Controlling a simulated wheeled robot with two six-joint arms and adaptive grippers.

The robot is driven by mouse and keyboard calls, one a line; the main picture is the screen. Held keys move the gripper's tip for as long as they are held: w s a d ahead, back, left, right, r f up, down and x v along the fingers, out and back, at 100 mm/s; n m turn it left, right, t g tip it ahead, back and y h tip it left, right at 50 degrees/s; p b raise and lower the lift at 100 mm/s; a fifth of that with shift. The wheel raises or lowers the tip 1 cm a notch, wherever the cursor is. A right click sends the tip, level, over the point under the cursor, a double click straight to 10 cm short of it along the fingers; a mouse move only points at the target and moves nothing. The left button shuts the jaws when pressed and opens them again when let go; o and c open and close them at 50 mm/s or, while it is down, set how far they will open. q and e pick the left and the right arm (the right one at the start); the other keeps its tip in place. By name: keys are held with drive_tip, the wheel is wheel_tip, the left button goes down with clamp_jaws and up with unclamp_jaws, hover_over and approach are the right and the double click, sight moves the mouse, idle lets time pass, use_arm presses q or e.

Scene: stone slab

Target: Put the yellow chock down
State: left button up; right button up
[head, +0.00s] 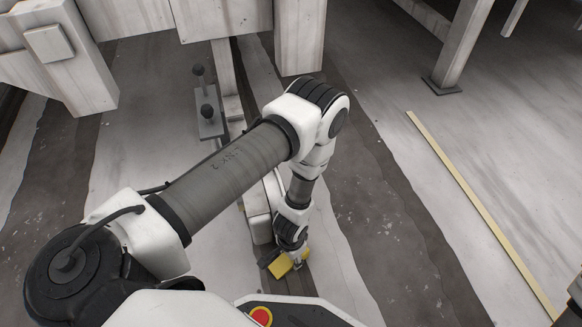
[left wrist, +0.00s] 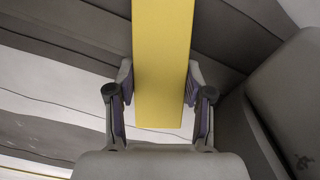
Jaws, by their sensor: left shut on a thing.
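The yellow chock (head: 280,267) is low in the middle of the head view, partly hidden by my left gripper (head: 291,257). In the left wrist view the chock (left wrist: 162,50) is a long yellow block between the two fingers. My left gripper (left wrist: 160,82) is shut on it, with one finger pad at each side. The chock's far end runs out of the top of that view. I cannot tell whether its underside touches the floor. My right gripper is in neither view.
A grey plate with two dark knobs (head: 208,115) stands beside a pale rail behind my left arm. Pale wooden posts (head: 300,40) stand at the back. A yellow strip (head: 470,195) lies on the floor at right. The striped floor between the strip and the gripper is clear.

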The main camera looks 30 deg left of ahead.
use_arm(q)
drive_tip(key=shift+f, duration=0.35)
drive_tip(key=o, duration=1.4)
drive_tip(key=shift+r, duration=0.1)
